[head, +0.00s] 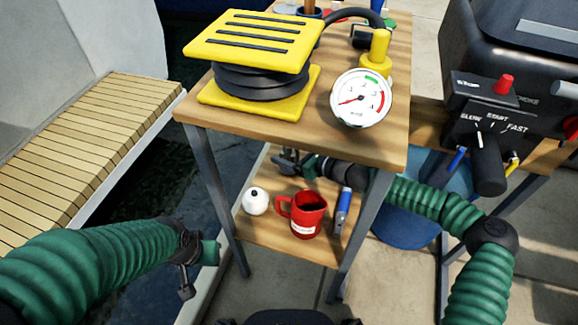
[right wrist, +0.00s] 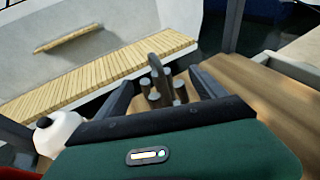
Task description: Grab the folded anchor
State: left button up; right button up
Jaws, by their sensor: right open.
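The folded anchor (right wrist: 155,88) is a grey metal piece with several short rounded prongs and an upright shank. It stands on the wooden lower shelf and shows between the two fingers of my right gripper (right wrist: 160,80) in the right wrist view. That gripper is open, with a finger on each side of the anchor. I cannot tell whether they touch it. In the head view the anchor (head: 284,160) is partly hidden under the upper tabletop, beside my right gripper (head: 298,163). My left gripper (head: 187,272) is at the lower left, away from the shelf; its fingers do not show clearly.
A red mug (head: 308,216), a white round bottle (head: 255,202) and a blue-and-white tube (head: 343,209) stand on the shelf near the anchor. The upper table (head: 300,133) holds a yellow foot pump (head: 262,75) and a gauge (head: 360,98). Table legs flank the shelf.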

jog(key=shift+w+a+f+b, duration=0.85)
jog(key=shift+w+a+f, duration=0.15)
jog(key=shift+f, duration=0.05)
jog(key=shift+w+a+r, duration=0.1)
jog(key=shift+w+a, duration=0.05)
jog(key=shift+a, duration=0.05)
jog(key=shift+r, duration=0.15)
pick_arm(q)
jog(key=x, duration=0.3)
jog(key=shift+s+f, duration=0.1)
jog(key=shift+s, duration=0.25)
pick_arm(e)
grip_shut()
